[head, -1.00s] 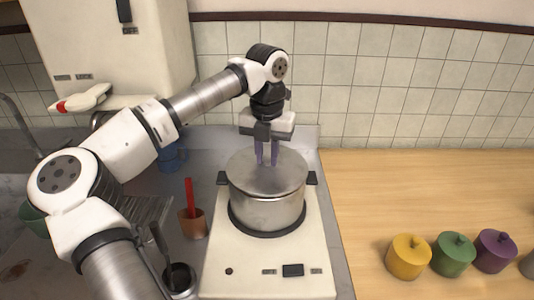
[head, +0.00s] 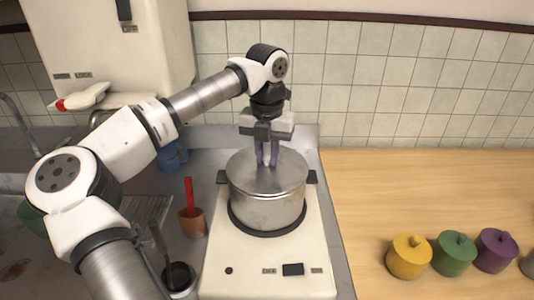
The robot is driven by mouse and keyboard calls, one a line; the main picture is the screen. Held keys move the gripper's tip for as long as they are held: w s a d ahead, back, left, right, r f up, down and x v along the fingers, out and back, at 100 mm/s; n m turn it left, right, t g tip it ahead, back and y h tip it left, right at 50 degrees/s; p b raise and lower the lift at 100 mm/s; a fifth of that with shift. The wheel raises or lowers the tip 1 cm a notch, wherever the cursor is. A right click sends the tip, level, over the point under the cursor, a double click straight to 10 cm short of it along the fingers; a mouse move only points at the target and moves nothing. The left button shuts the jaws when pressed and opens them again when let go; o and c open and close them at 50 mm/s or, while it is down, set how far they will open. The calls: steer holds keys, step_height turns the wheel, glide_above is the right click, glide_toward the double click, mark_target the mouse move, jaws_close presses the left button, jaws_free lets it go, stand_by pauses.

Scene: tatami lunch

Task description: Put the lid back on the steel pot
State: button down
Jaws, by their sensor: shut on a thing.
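The steel pot (head: 268,210) stands on the white cooker, with a dark handle at each side. The round steel lid (head: 283,179) lies flat over the pot's mouth, and I see no gap between its edge and the rim from here. The lid's knob is hidden between the fingers.
The white cooker (head: 265,268) has a dark knob at its front. An orange pot with a red utensil (head: 190,205) and a blue mug (head: 173,156) stand to the left. Yellow (head: 408,258), green and purple lidded jars stand on the wooden counter (head: 420,190), clear behind them.

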stand_by(0.3)
steer(key=c, duration=0.7)
jaws_free()
steer(key=shift+r, duration=0.1)
steer(key=shift+r+p, duration=2.2)
steer(key=shift+r, duration=1.25)
jaws_close()
